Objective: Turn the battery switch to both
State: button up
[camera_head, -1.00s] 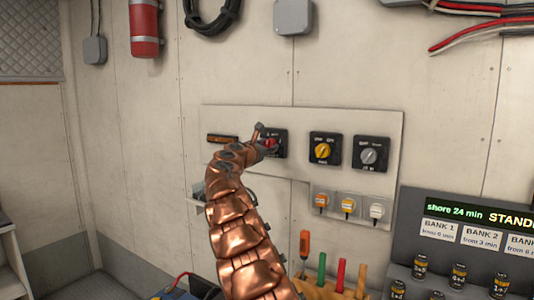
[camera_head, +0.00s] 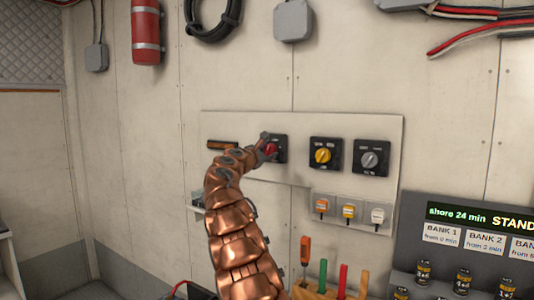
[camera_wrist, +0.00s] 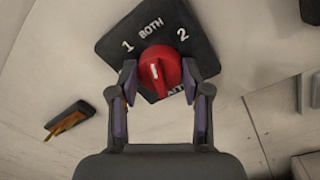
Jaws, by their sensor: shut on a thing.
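The battery switch has a red knob (camera_wrist: 160,68) on a dark square plate (camera_wrist: 118,42) marked 1, BOTH and 2; lettering below the knob is partly hidden. My gripper (camera_wrist: 158,82) is shut on the red knob, one finger at each side. The white mark on the knob runs roughly in line with BOTH in the wrist view. In the head view the red knob (camera_head: 270,149) shows at the end of my arm, with my gripper (camera_head: 265,145) covering part of the switch.
On the same white panel (camera_head: 300,122), a yellow-knob switch (camera_head: 323,155) and a grey-knob switch (camera_head: 370,158) stand to the right. Small breakers (camera_head: 348,209) sit below them. A dark-and-orange item (camera_wrist: 68,119) is left of the switch. Upright tools (camera_head: 322,272) stand below.

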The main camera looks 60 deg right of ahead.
jog(key=o, duration=1.2)
jog(key=shift+c, duration=0.2)
jog(key=shift+a, duration=0.5)
jog(key=s+a, duration=0.1)
jog(key=a, duration=1)
jog(key=shift+f, duration=0.35)
jog(key=shift+s, duration=0.1)
